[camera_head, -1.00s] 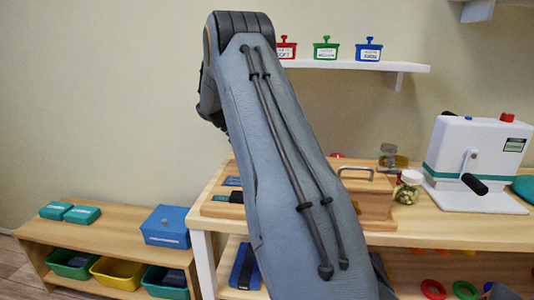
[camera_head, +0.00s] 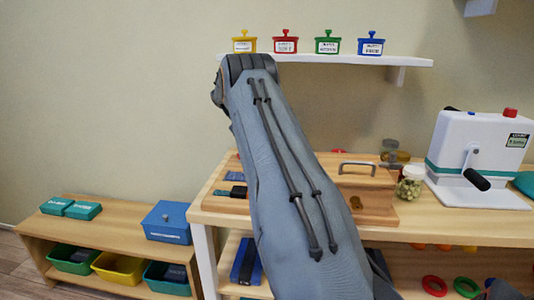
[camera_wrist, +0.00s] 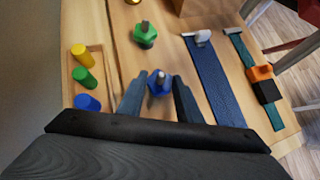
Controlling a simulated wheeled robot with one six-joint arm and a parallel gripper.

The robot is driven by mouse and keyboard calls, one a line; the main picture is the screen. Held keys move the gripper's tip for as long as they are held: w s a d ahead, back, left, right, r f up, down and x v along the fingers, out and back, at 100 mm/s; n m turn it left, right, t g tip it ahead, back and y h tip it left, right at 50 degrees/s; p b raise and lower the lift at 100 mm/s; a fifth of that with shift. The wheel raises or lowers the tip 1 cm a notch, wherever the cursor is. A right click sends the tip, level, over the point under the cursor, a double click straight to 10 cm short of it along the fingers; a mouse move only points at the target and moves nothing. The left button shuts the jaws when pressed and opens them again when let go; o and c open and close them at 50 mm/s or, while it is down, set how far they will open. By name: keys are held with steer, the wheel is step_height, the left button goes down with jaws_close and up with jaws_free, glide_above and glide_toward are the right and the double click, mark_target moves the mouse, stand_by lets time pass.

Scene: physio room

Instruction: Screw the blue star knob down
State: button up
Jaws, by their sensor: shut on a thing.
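The blue star knob (camera_wrist: 158,87) sits on a wooden board in the wrist view, with a metal bolt end showing at its middle. My gripper (camera_wrist: 160,94) has one finger on each side of the knob and is shut on it. A green star knob (camera_wrist: 145,38) is on a bolt farther up the board, apart from my fingers. In the head view my arm hides my gripper and the blue knob. How far down its bolt the knob sits cannot be told.
Yellow (camera_wrist: 79,52), green (camera_wrist: 84,79) and blue pegs stand left of my gripper. A blue strap (camera_wrist: 213,80) and a teal strap with an orange-black buckle (camera_wrist: 262,84) lie right. A glass jar (camera_head: 410,183) and white machine (camera_head: 475,155) stand on the bench.

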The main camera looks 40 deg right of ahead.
steer(key=shift+r, duration=0.25)
steer(key=o, duration=1)
steer(key=shift+o, duration=0.3)
steer(key=shift+f, duration=0.15)
